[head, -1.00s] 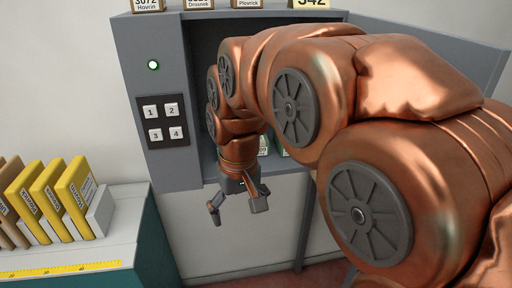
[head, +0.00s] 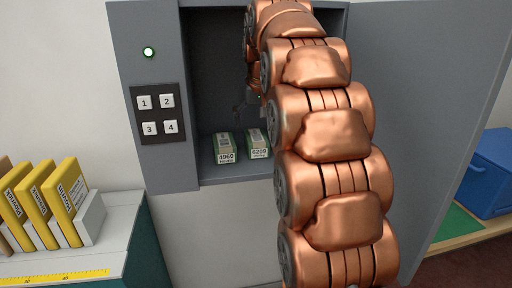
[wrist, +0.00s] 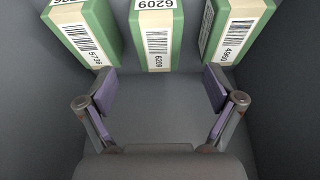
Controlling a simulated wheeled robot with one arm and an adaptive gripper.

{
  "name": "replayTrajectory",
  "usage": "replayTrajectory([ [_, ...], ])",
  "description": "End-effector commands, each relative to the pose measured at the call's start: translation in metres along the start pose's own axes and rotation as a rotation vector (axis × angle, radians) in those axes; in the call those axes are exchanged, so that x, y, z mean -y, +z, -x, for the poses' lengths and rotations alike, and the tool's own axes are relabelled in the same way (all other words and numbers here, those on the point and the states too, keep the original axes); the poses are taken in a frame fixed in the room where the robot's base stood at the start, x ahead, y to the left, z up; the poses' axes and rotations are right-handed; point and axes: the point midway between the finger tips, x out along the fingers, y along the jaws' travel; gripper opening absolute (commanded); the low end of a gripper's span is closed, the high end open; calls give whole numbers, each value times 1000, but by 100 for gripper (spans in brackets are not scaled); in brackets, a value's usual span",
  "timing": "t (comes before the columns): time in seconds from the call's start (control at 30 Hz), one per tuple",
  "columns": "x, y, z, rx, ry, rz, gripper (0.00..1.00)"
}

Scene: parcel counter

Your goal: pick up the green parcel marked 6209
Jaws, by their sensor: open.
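The green parcel marked 6209 (head: 257,138) stands inside the open grey locker, with a pale label on its front. In the wrist view the 6209 parcel (wrist: 156,38) is at the top middle, its label turned toward my gripper. My gripper (wrist: 159,90) is open and empty, its two fingers spread to either side of the line to that parcel and short of it. In the head view my gripper is dark, small and partly hidden by my arm, above and behind the parcels' fronts.
The green parcel marked 4960 (head: 224,147) stands beside it, left in the head view and right in the wrist view (wrist: 231,28). Another green parcel (wrist: 85,32) is on the other side. The locker door (head: 425,120) is open. A blue bin (head: 490,175) is at right.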

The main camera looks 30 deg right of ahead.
Motion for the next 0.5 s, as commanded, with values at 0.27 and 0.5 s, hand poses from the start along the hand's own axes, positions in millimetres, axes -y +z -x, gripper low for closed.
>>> replayTrajectory([
  [0.27, 0, 0, -23, 3, 0, 0, 92],
  [0.5, -2, 0, -37, 4, 0, -1, 92],
])
